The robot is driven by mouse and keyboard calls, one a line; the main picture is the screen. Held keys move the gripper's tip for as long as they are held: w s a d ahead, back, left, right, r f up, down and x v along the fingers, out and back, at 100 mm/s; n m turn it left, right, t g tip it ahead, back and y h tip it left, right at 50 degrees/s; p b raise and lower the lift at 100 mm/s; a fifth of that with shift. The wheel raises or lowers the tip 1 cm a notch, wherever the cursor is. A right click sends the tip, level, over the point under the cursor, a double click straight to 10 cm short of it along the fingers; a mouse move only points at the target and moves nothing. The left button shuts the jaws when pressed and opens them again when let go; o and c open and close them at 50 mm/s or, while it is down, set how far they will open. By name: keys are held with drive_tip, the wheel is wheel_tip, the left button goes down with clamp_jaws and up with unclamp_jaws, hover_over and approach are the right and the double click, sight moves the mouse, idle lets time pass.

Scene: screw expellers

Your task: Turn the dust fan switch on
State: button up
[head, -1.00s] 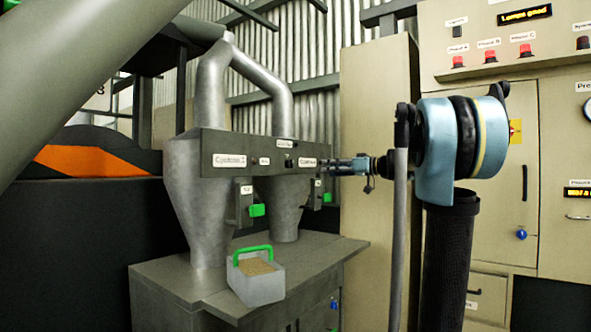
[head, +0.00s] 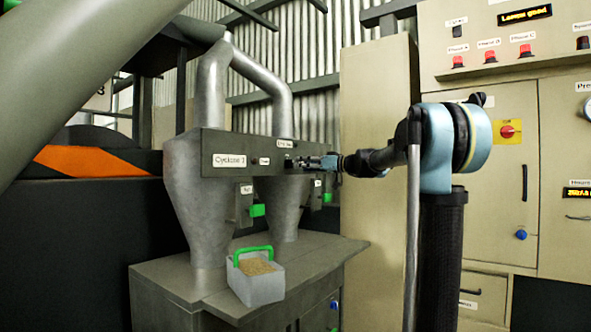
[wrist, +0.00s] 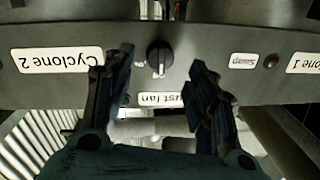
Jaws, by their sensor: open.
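The dust fan switch is a dark rotary knob (wrist: 159,57) on the grey cyclone panel (wrist: 215,45). In the wrist view, which looks upside down, its "Dust fan" label (wrist: 160,100) is partly covered by a finger. My gripper (wrist: 161,62) is open, with one dark finger on each side of the knob in the picture. I cannot tell whether the fingers touch it. In the head view my gripper (head: 312,162) reaches in from the right to the panel's right part, close to the knob (head: 288,162).
The "Cyclone 1" label (head: 229,160) is on the panel's left. Below, a box of grain (head: 257,285) with a green handle stands on the grey cabinet top (head: 200,290). Green handles (head: 257,210) hang under the panel. A beige electrical cabinet (head: 490,170) is on the right.

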sight(290, 164)
drive_tip(key=shift+x, duration=2.65)
drive_tip(key=c, duration=1.1)
